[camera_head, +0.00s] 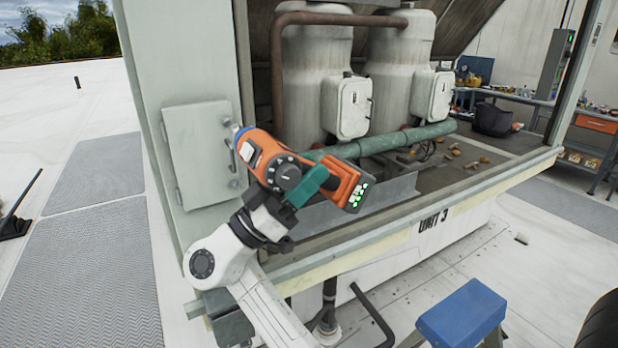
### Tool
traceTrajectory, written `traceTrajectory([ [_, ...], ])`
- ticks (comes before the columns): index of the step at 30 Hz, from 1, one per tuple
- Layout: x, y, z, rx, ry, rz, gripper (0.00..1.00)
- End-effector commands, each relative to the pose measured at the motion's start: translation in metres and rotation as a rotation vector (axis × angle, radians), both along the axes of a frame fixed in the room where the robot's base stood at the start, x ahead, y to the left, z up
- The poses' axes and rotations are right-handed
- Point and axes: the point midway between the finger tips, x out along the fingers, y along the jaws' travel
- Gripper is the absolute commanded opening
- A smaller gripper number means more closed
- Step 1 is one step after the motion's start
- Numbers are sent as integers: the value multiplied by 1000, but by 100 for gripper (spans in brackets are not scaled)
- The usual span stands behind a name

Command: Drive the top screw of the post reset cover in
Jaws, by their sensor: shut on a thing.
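The post reset cover (197,152) is a pale grey-green plate on the broad post at the left of the cooler's opening. A handle and small fittings show along its right side. My gripper (306,187) is shut on an orange and black power driver (268,158) with a green-lit battery at its lower right end. The driver's blue nose (239,134) points up and left at the cover's upper right edge. I cannot tell whether the bit touches the top screw; the driver's nose crowds that spot and the screw is not clear.
Two grey tanks (318,75) with white boxes, a brown pipe (277,70) and a green wrapped pipe (385,145) stand inside the cooler behind the driver. A blue step stool (462,315) is at the lower right. The roof at left is open, with grey walkway mats (100,250).

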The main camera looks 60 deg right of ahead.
Motion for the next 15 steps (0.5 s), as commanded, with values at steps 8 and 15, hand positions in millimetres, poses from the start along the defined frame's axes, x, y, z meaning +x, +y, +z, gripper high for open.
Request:
traceTrajectory([
  [8,14,-9,2,-4,-1,0,0],
  [15,24,-16,2,-4,-3,2,0],
])
